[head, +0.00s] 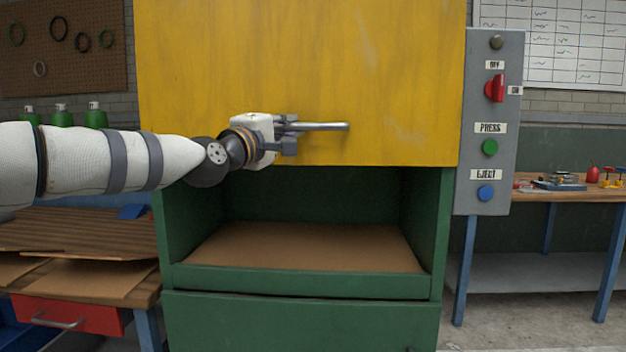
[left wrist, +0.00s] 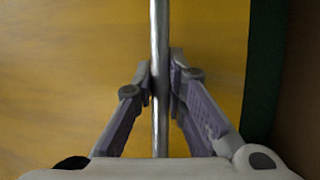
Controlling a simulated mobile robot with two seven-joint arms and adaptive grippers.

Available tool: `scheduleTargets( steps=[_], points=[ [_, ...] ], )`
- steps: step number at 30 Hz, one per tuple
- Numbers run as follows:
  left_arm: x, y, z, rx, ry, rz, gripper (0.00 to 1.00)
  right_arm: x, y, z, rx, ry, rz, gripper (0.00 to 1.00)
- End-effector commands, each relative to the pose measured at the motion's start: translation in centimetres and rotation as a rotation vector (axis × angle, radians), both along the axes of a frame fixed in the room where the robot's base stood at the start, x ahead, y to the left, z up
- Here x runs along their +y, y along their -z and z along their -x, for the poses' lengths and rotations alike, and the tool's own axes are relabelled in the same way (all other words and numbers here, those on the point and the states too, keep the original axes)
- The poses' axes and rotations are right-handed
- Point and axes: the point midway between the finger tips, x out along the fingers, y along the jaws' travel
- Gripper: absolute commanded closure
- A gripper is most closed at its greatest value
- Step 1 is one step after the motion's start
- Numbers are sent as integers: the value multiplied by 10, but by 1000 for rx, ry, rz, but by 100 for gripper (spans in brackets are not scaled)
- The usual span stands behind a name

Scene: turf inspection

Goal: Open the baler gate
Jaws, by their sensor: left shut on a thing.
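The yellow baler gate (head: 300,70) is raised above the green baler body (head: 300,279), and an open chamber with a brown floor (head: 300,247) shows below its lower edge. A metal bar handle (head: 325,127) runs across the lower part of the gate. My left gripper (head: 290,135) comes in from the left and is shut on the left part of the handle. In the left wrist view the bar (left wrist: 160,60) passes between the two fingers of the gripper (left wrist: 160,90), with the yellow gate behind it. My right gripper is in neither view.
A grey control panel (head: 487,120) with a red switch, a green button and a blue button stands right of the gate. A wooden bench (head: 570,194) with small items is at the right. Another bench with boards (head: 80,280) and a red drawer (head: 70,315) is at the left.

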Motion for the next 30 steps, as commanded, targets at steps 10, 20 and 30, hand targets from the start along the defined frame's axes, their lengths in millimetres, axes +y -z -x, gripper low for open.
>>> scheduleTargets(
  steps=[10,20,30],
  points=[
    [-1,-94,2,-1,8,0,100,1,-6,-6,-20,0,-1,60],
    [0,-126,1,4,7,0,100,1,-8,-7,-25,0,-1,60],
    [0,-129,0,6,7,-1,100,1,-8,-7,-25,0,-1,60]
  ],
)
